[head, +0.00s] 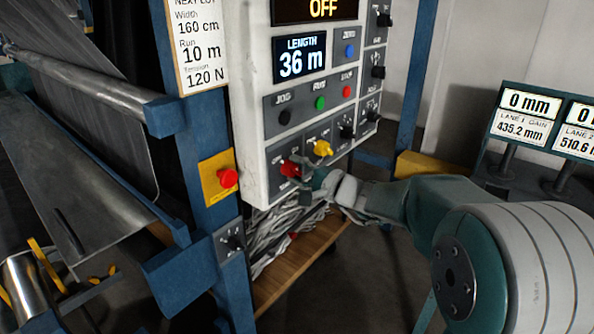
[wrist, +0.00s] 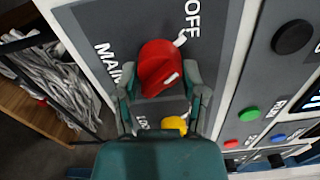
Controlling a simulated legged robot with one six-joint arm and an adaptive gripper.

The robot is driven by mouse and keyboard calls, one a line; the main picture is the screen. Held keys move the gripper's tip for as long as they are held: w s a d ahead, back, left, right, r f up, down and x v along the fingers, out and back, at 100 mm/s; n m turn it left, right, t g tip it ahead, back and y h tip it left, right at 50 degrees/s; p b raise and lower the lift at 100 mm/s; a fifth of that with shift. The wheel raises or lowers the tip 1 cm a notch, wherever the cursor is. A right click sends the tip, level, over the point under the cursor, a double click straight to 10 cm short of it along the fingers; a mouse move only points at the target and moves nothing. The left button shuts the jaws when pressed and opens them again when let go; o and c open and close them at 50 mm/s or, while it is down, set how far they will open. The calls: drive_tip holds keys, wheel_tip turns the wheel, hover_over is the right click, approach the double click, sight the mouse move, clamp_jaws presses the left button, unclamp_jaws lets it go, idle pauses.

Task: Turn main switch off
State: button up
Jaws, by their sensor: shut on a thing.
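The main switch is a red rotary knob (head: 289,168) low on the white control panel (head: 252,110). In the wrist view the red knob (wrist: 158,66) sits between my two fingers, with "MAIN" lettered at its left and "OFF" at its upper right. A white line shows on the knob, and a separate white mark lies on the plate near "OFF". My gripper (head: 306,174) reaches in from the right and is shut on the knob. It also shows in the wrist view (wrist: 162,84). The finger contact is partly hidden in the head view.
A yellow knob (head: 323,148) is close beside the red one. Jog, run and stop buttons (head: 320,102) sit above. A red button on a yellow plate (head: 227,178) is on the blue post. Cables (head: 285,235) hang below, over a wooden shelf (head: 300,268).

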drive_tip(key=shift+f+n, duration=0.15)
drive_tip(key=shift+n, duration=0.45)
drive_tip(key=shift+a+f, duration=0.1)
drive_tip(key=o, duration=1.1)
drive_tip(key=shift+o, duration=0.3)
drive_tip(key=shift+a, duration=0.1)
drive_tip(key=shift+s+d, duration=0.2)
drive_tip(key=shift+d, duration=0.1)
drive_tip(key=v, duration=1.1)
